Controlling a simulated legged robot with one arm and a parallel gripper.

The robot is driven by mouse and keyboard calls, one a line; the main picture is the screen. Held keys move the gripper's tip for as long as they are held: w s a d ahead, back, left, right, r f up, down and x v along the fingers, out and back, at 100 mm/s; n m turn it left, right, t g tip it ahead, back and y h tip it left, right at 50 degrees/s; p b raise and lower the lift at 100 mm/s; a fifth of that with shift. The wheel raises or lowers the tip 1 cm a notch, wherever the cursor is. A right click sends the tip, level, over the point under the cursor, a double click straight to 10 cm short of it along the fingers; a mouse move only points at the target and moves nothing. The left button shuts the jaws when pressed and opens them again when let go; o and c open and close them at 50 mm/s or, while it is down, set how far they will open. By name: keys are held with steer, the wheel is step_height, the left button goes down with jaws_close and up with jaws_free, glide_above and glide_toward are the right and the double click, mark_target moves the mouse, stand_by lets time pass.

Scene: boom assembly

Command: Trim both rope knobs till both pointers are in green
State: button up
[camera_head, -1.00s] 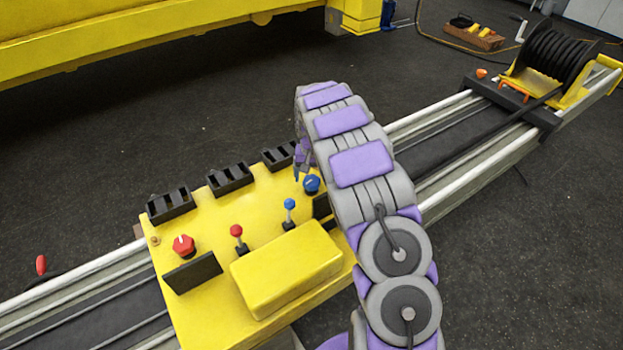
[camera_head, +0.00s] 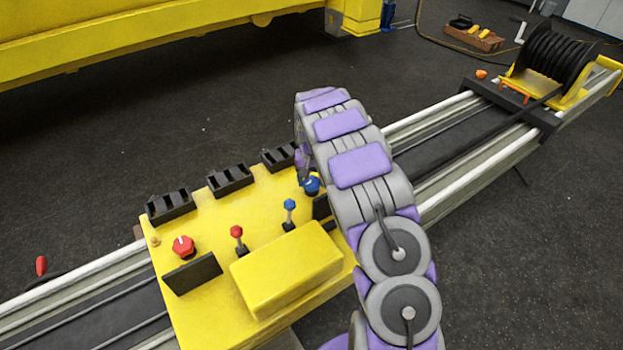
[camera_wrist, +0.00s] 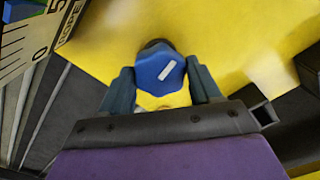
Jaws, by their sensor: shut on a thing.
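The blue knob (camera_wrist: 162,72) with a white pointer line sits between the two fingers of my gripper (camera_wrist: 163,88) in the wrist view. My gripper is shut on it. In the head view the blue knob (camera_head: 312,185) shows at the right end of the yellow console (camera_head: 215,215), partly behind my arm. The red knob (camera_head: 183,246) with a white mark stands at the console's left end, free of my gripper. A scale marked with 0, 5 and "ROPE" (camera_wrist: 40,35) shows in part at the wrist view's upper left. I see no pointer or green band clearly.
A red lever (camera_head: 237,233) and a blue lever (camera_head: 290,206) stand between the knobs. A yellow box (camera_head: 286,270) and dark plates flank them. Black slotted blocks (camera_head: 230,179) line the far edge. Rails and a hose reel (camera_head: 555,55) lie to the right.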

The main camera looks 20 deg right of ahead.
mark_target(311, 180)
steer(key=shift+c, duration=0.7)
steer(key=shift+a+r+m, duration=0.1)
steer(key=shift+m, duration=0.5)
steer(key=shift+m+p, duration=0.55)
steer(key=shift+m, duration=0.85)
steer(key=o, duration=1.1)
steer(key=shift+c, duration=0.2)
step_height(311, 180, up, 17)
steer(key=p, duration=0.1)
